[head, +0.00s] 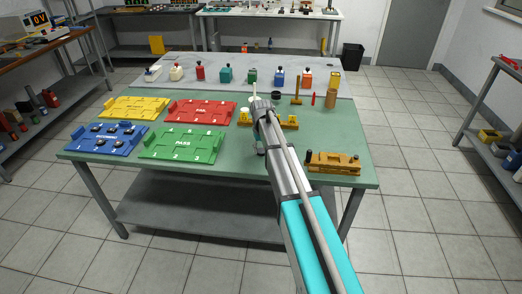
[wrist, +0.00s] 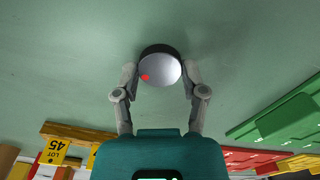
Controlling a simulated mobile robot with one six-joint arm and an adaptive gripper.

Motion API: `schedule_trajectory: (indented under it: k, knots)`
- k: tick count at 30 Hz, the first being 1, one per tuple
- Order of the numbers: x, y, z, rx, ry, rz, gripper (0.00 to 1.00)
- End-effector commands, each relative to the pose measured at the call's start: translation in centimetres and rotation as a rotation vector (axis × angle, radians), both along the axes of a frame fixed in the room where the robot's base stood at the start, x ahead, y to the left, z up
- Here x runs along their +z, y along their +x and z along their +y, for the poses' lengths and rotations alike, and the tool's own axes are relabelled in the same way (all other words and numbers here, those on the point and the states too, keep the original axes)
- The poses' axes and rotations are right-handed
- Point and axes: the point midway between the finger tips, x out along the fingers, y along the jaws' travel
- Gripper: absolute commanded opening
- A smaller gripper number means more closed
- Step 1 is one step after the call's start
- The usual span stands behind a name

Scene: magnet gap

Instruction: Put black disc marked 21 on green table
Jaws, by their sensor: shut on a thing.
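My gripper (wrist: 161,78) is shut on a round disc (wrist: 160,70) with a silver face, a black rim and a red mark. No number can be read on it. The disc is over the bare green table (wrist: 80,70); whether it touches the surface is unclear. In the head view the green table (head: 240,172) lies under my arm, and my arm hides the disc there. Several black discs sit in the blue tray (head: 128,148) at the table's left.
Yellow (head: 135,102), red (head: 201,104) and green (head: 182,146) trays fill the table's left half. A yellow fixture (head: 290,123) stands beside my arm, and an orange fixture (head: 333,163) is at the front right. Bare table shows between the green tray and my arm.

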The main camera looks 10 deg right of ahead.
Motion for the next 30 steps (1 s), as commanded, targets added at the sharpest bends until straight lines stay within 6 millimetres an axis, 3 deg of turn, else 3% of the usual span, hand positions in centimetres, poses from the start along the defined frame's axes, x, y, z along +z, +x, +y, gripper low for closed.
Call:
schedule_trajectory:
  k: [7,8,13,30]
  knots:
    - [-0.43,0.00,-0.01,0.000,0.000,0.000,0.06]
    - [-0.35,0.00,-0.01,0.000,0.000,0.000,0.59]
    - [-0.30,0.00,-0.01,0.000,0.000,0.000,0.90]
    - [0.04,0.00,0.02,0.000,0.000,0.000,0.90]
